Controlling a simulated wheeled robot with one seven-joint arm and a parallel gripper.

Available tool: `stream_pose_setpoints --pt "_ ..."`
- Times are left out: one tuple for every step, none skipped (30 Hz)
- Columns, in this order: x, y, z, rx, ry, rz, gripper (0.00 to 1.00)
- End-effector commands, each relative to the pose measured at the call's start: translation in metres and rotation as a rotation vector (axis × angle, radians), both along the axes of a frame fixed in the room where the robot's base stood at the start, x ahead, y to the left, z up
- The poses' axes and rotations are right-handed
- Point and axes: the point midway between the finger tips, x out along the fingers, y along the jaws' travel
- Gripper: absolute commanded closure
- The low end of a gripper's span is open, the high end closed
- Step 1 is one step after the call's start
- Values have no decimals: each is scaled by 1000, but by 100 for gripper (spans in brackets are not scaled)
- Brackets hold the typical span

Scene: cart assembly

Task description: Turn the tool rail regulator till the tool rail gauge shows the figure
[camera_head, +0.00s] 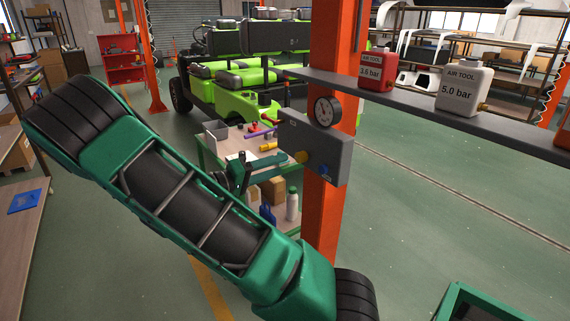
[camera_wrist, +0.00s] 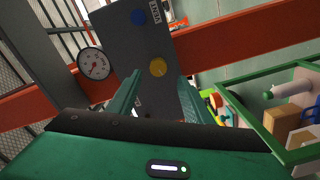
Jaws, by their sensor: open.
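The gauge (camera_head: 325,111), a round white dial with a black rim, is on the orange post beside a grey panel (camera_head: 330,150); it also shows in the wrist view (camera_wrist: 94,64). Its figures are too small to read. A yellow knob (camera_head: 300,157), apparently the regulator, sticks out of the panel; in the wrist view it (camera_wrist: 158,67) lies just beyond and between my fingertips. My gripper (camera_wrist: 160,82) is open and empty, pointed at this knob; I cannot tell whether the fingers touch it. My gripper (camera_head: 283,164) comes from the left in the head view.
A blue knob (camera_wrist: 138,17) beside a "VENT" label is on the same panel. A red can (camera_head: 376,70) marked "AIR TOOL 3.6 bar" and a white can (camera_head: 461,88) marked "AIR TOOL 5.0 bar" stand on a grey shelf. A green-framed workbench stands behind my gripper.

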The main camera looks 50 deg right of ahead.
Motion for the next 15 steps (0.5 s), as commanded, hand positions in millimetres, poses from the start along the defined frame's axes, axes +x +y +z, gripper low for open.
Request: stream_pose_setpoints --pt "3 8 0 1 -1 3 54" --pt "4 12 -1 1 -1 3 54" --pt "5 17 0 1 -1 2 54" --pt "5 20 0 0 -1 1 54" --pt "6 23 0 0 -1 1 54" --pt "7 25 0 0 -1 0 54" --pt "7 27 0 0 0 0 54" --pt "7 29 0 0 0 -1 54" --pt "7 30 -1 0 0 -1 54" --pt "7 31 -1 1 0 0 54" --pt "8 32 -1 2 1 0 54" --pt "8 32 -1 2 1 0 54" --pt "8 32 -1 2 1 0 54" --pt "8 32 -1 2 1 0 54" --pt "8 32 -1 1 1 -1 54"
